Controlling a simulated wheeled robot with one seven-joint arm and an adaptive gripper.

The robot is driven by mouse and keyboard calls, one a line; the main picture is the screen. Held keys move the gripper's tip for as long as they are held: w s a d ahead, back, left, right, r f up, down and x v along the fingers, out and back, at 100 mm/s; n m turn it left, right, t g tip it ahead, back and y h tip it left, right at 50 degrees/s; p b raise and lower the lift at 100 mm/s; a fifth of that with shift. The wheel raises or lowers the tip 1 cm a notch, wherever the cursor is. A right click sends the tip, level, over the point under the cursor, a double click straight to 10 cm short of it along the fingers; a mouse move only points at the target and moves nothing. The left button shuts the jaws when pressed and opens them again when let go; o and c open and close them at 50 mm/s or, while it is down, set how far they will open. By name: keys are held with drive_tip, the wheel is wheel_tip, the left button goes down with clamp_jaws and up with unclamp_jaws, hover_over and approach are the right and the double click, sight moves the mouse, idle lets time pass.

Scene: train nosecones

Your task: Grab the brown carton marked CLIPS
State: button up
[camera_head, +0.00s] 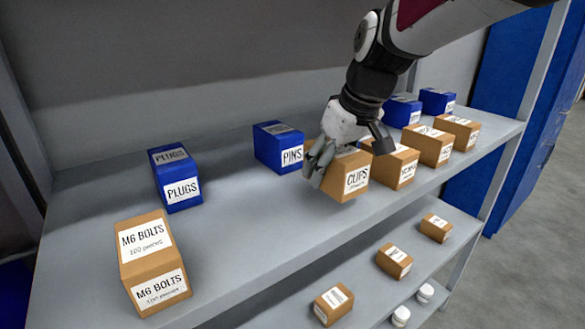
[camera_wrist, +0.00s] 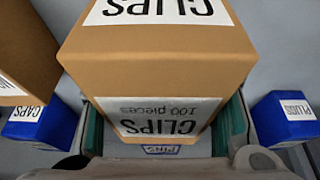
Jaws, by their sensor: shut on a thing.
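The brown carton marked CLIPS (camera_head: 345,182) is on or just above the upper shelf (camera_head: 285,240), near its front edge; I cannot tell if it touches the shelf. My gripper (camera_head: 345,160) comes from above and behind and is shut on this carton. In the wrist view the CLIPS carton (camera_wrist: 160,65) fills the middle, its label upside down, with a finger of my gripper (camera_wrist: 165,130) on each side. The carton's far side is hidden.
Brown cartons (camera_head: 397,165) stand close on the right, with blue boxes (camera_head: 402,111) behind. A blue PINS box (camera_head: 278,147) is on the left, then PLUGS (camera_head: 177,180) and M6 BOLTS (camera_head: 150,262). Shelf between PLUGS and CLIPS is clear in front.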

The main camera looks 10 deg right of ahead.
drive_tip(key=s+a+r, duration=0.1)
drive_tip(key=s+a, duration=0.1)
drive_tip(key=s, duration=1.3)
drive_tip(key=shift+s+a+r, duration=0.3)
drive_tip(key=shift+s, duration=0.1)
